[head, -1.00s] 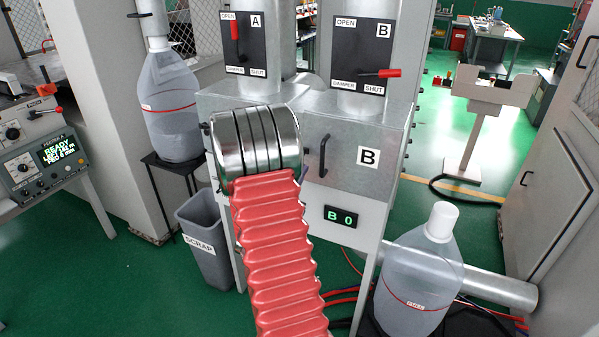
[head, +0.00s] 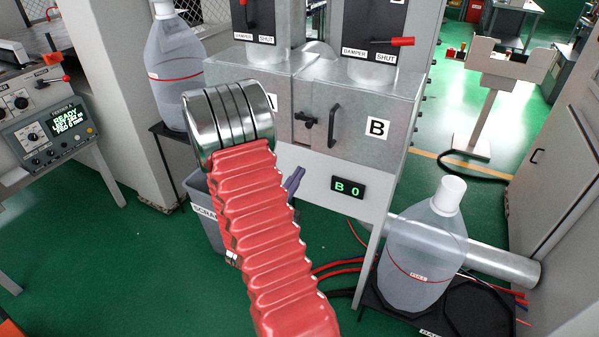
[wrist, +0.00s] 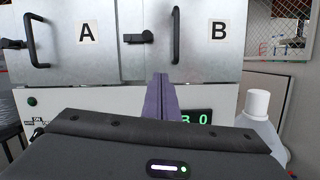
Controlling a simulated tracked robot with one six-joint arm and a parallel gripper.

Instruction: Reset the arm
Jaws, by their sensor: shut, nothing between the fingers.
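My gripper (wrist: 164,92) shows in the wrist view as two purple fingers pressed together, with nothing between them. They point toward the front of the grey twin-door cabinet, in front of the green-digit display (wrist: 197,117) below door B. In the head view, a purple fingertip (head: 294,180) peeks out to the right of my red-sleeved arm, and the arm hides most of the gripper. It appears apart from the cabinet.
Door A (wrist: 60,42) and door B (wrist: 215,40) look shut, a black latch (wrist: 138,37) between them. A grey scrap bin (head: 203,212) stands behind my arm. A clear jug (head: 425,250) stands right. Green floor is open at lower left.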

